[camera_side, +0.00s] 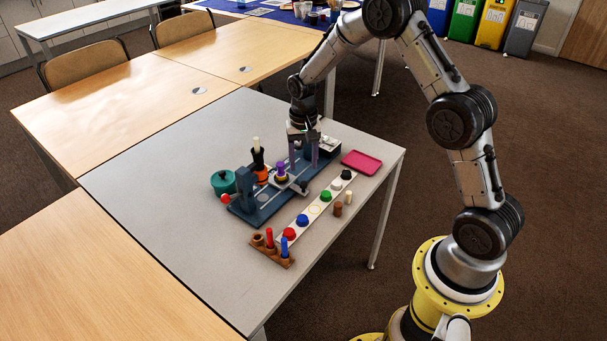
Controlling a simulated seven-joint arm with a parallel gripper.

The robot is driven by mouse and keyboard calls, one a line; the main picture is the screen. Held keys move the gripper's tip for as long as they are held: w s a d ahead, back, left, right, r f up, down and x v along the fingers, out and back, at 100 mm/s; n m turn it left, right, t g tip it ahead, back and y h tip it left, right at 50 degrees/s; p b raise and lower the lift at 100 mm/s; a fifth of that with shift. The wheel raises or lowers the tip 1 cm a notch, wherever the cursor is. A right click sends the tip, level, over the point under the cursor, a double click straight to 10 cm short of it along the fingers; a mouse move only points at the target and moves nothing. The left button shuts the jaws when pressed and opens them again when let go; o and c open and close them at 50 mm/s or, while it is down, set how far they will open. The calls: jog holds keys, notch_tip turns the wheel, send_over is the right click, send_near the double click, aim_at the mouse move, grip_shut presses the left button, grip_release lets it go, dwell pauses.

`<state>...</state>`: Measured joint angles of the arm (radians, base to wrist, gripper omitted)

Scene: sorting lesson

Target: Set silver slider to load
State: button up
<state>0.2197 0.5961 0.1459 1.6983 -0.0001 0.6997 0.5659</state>
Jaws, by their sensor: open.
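A dark blue apparatus (241,207) with a flat base and raised end blocks stands on the grey table. A pale silver slider (291,185) sits near its middle, carrying a purple and yellow stacked piece (281,173). My gripper (303,165) points down over the right half of the apparatus, just right of the stacked piece. Its two fingers are apart, and I see nothing held between them. Whether a finger touches the slider is too small to tell. I cannot make out any load marking.
A white strip with coloured knobs (302,221) runs along the apparatus's front. A wooden holder (284,262) has red and blue pegs. A teal pot (223,182) stands left, a pink tray (361,162) right. A black and orange piece (260,165) rises nearby. The table's left side is clear.

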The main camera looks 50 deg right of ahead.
notch_tip(320, 180, up, 7)
dwell(0.3)
jog(key=shift+r, duration=0.1)
jog(key=s+a+r+n+t, duration=0.1)
jog(key=s+a+r+t, duration=0.2)
jog(key=r, duration=0.6)
jog(key=s+a+r+n+t, duration=0.1)
jog(key=s+a+r, duration=0.3)
jog(key=r, duration=0.5)
jog(key=s+a+r+n+t, duration=0.2)
jog(key=s+r+n, duration=0.1)
jog(key=s, duration=1.1)
jog(key=s+a+f+n, duration=0.1)
jog(key=s+f+n, duration=0.3)
jog(key=s, duration=0.3)
jog(key=shift+s+f, duration=0.2)
jog(key=shift+f, duration=0.6)
